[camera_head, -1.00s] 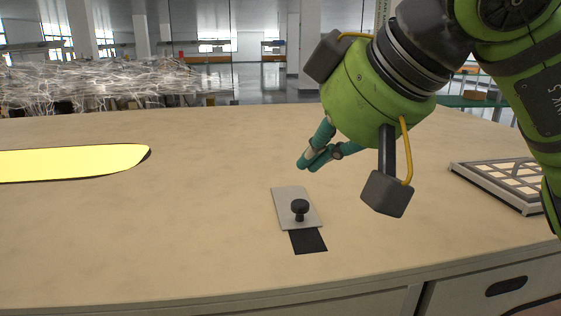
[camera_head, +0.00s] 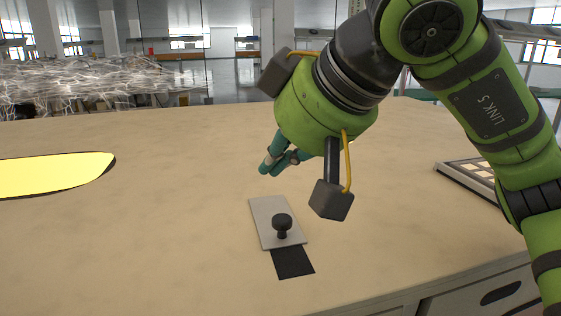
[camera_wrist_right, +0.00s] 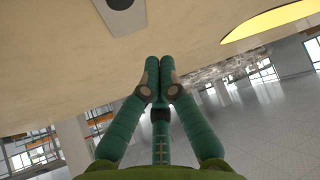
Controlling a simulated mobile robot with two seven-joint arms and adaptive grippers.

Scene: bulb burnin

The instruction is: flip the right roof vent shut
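One vent shows: a grey sliding plate (camera_head: 266,214) with a black knob (camera_head: 282,222) on a pale flat top. A dark strip (camera_head: 292,262), which may be an opening, shows at its near end. Whether this is the right vent I cannot tell. My right gripper (camera_head: 270,168) is beyond the plate, above the top and apart from the knob. In the right wrist view its fingers (camera_wrist_right: 159,66) are together with nothing between them. The plate (camera_wrist_right: 133,20) and part of the knob (camera_wrist_right: 120,4) show at that view's top edge. My left gripper is not in view.
A bright yellow rounded patch (camera_head: 50,175) with a dark rim lies at the left of the top. A framed grid panel (camera_head: 462,180) lies at the right, partly behind my right arm. A pile of pale tangled strands (camera_head: 95,80) is behind. The middle is clear.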

